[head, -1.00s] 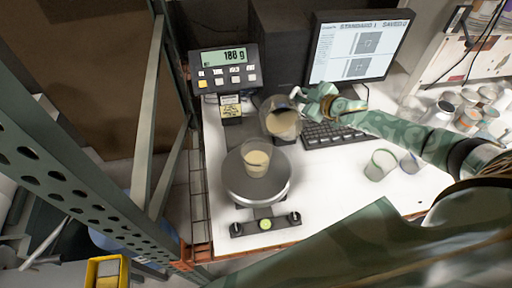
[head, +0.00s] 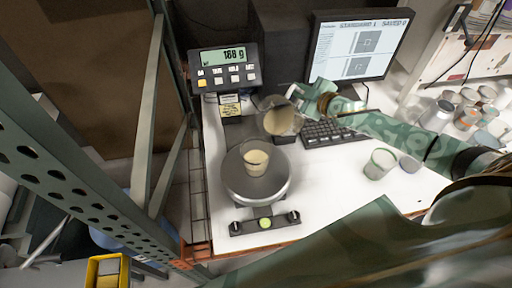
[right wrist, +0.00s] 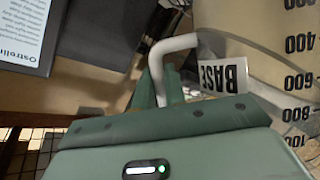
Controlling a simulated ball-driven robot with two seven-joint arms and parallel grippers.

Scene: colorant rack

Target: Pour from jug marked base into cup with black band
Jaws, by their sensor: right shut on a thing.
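The jug (head: 281,119) is clear and holds cream liquid. In the right wrist view its side (right wrist: 268,40) carries a measuring scale, and a tag (right wrist: 222,76) reads BASE. My right gripper (head: 300,93) is shut on its white handle (right wrist: 172,45) and holds the jug tilted, behind and right of the cup on the scale. That clear cup (head: 256,161) stands upright on the round scale pan (head: 240,188) with cream liquid inside. Its band colour is too small to tell. No stream of liquid is visible between them. My left gripper is not in view.
The scale display (head: 223,55) reads 188 g. An empty cup with a green band (head: 380,163) and another cup (head: 409,164) stand to the right. A keyboard (head: 330,131) and monitor (head: 358,45) are behind. Several containers (head: 470,105) crowd the far right. A green metal rack post (head: 80,165) stands left.

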